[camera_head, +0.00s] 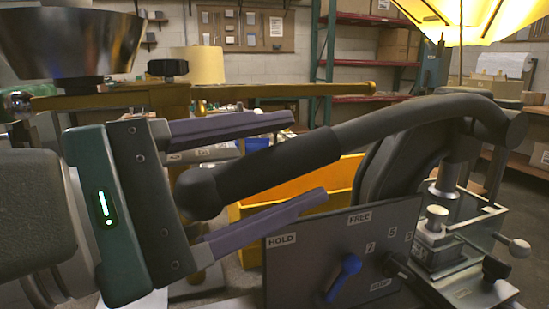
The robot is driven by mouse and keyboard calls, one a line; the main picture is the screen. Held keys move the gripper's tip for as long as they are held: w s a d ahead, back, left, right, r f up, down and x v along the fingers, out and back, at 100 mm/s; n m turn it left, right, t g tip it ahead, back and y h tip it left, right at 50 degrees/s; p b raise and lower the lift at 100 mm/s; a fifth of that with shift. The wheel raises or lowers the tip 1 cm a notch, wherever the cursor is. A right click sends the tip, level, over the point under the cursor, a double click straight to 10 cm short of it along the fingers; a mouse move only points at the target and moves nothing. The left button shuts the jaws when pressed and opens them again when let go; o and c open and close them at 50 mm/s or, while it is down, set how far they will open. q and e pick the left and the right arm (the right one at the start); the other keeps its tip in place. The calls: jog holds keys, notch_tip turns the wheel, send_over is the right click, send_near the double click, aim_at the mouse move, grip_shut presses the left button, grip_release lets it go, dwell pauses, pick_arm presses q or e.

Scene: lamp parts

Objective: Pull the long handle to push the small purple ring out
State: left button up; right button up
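The long handle (400,128) is a dark curved lever with a thick black grip and a round knob at its left end. It runs from a pivot at the right, on a machine (465,255) with metal parts. My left gripper (308,158) comes in from the left. Its two purple-grey fingers are spread above and below the handle's grip, with the knob well inside. Gaps show between the fingers and the grip, so it is around the handle but not closed on it. I cannot make out the small purple ring. My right gripper is not in view.
A dark panel (315,260) labelled HOLD and FREE, with a blue pointer knob (345,274), stands just below the lower finger. A yellow bin (340,178) is behind the handle. A brass bar (290,90) lies behind the upper finger. A lit yellow lampshade (470,18) hangs upper right.

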pick_arm(q)
grip_shut()
dwell(0.3)
dwell(0.9)
